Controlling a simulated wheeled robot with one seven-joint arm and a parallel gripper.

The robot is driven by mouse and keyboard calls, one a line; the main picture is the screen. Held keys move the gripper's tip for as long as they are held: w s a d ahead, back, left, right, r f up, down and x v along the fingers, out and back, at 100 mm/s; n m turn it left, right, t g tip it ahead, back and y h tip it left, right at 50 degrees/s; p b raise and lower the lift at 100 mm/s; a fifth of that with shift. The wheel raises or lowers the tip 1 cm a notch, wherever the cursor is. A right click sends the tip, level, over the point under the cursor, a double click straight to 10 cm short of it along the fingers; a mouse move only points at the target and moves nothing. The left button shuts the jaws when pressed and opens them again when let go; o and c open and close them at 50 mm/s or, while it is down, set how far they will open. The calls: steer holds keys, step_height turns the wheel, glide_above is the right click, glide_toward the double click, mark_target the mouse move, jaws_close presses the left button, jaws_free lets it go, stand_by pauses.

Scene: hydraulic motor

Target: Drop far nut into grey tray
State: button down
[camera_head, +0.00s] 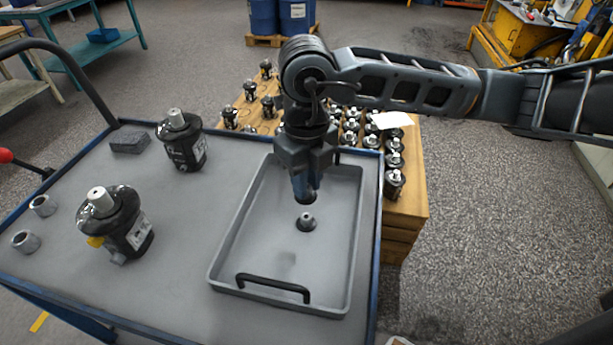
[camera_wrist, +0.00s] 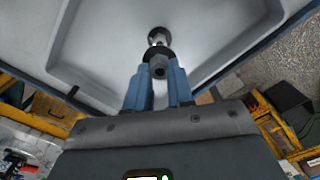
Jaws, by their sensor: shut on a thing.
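My gripper (camera_head: 305,190) points down over the grey tray (camera_head: 235,225), inside its rim. In the wrist view, my gripper (camera_wrist: 159,82) is shut on a small dark nut (camera_wrist: 158,68), held between the blue fingers. A small grey piece with a dark round base (camera_head: 306,222) shows just below the fingertips in the head view. I cannot tell whether it touches the tray floor or the held nut. Two grey ring-like nuts, a farther one (camera_head: 43,205) and a nearer one (camera_head: 25,241), lie at the table's left edge.
Two black motors, a far one (camera_head: 182,142) and a near one (camera_head: 115,225), stand left of the tray. A wooden stand (camera_head: 408,205) with several motors stands behind.

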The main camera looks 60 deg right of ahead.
steer(key=c, duration=0.9)
jaws_free()
steer(key=shift+r, duration=3.9)
